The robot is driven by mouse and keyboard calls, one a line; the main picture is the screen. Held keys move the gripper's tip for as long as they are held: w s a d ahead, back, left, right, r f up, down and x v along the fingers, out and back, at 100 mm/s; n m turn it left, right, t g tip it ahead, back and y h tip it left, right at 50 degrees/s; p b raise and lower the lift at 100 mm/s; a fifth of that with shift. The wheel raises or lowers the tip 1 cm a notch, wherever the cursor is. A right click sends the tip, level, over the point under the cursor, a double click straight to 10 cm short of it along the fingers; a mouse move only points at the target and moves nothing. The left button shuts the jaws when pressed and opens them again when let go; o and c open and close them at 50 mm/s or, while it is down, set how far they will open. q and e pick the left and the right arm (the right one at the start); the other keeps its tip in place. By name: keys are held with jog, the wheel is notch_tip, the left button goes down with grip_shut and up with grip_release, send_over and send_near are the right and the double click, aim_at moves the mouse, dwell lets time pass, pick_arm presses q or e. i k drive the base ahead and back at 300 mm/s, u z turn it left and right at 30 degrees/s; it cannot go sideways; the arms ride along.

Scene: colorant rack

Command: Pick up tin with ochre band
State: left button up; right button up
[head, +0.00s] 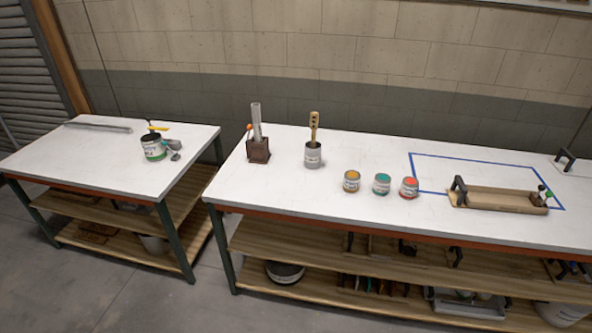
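The tin with the ochre band (351,181) stands upright on the white top of the right-hand table, near its front edge. Its top looks ochre-yellow. It is the leftmost of three small tins in a row. The tins stand apart from each other. Neither of my grippers shows in the head view.
A grey pot with a wooden-handled tool (313,155) and a brown block holder (258,151) stand left of the tins. A wooden tray with black handles (500,199) lies right, by blue tape. The left table (90,150) holds a green-labelled can (153,147). Table space before the tins is narrow.

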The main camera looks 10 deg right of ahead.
aim_at(352, 180)
jog(key=u, duration=0.15)
jog(key=i, duration=1.75)
jog(key=z, duration=0.8)
